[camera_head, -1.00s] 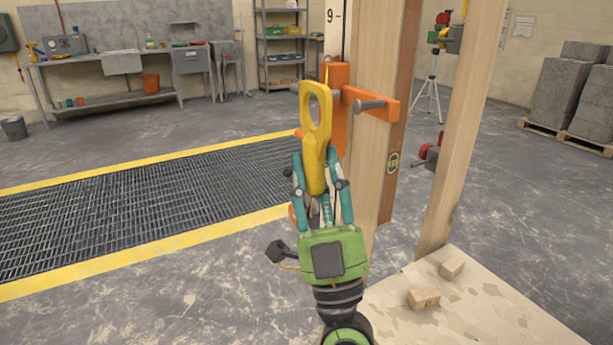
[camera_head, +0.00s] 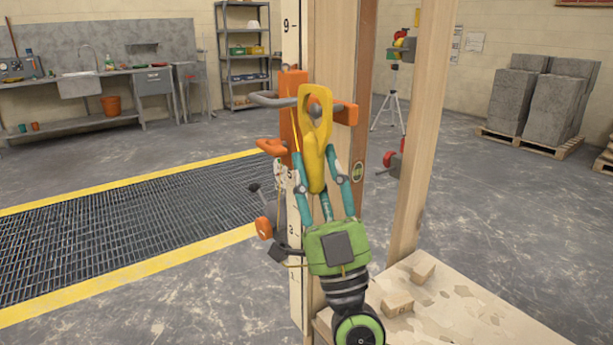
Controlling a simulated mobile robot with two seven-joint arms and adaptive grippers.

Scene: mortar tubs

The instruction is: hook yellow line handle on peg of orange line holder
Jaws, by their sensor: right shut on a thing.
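The yellow line handle (camera_head: 314,160) stands roughly upright, with its loop at the top. My right gripper (camera_head: 322,180) is shut on its lower part. The orange line holder (camera_head: 293,84) is fixed to the wooden post, behind the handle from this view. A grey peg end (camera_head: 316,109) shows within the handle's loop. I cannot tell whether the peg passes through the loop or lies behind it. The handle hides part of the holder's orange crossbar. My left gripper is not in view.
A wooden post (camera_head: 336,50) stands right behind the holder, with a second upright (camera_head: 425,130) to its right. An orange-ended tool (camera_head: 264,228) hangs left of my gripper. Wood blocks (camera_head: 398,303) lie on the board at lower right. The floor grating (camera_head: 130,225) at left is clear.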

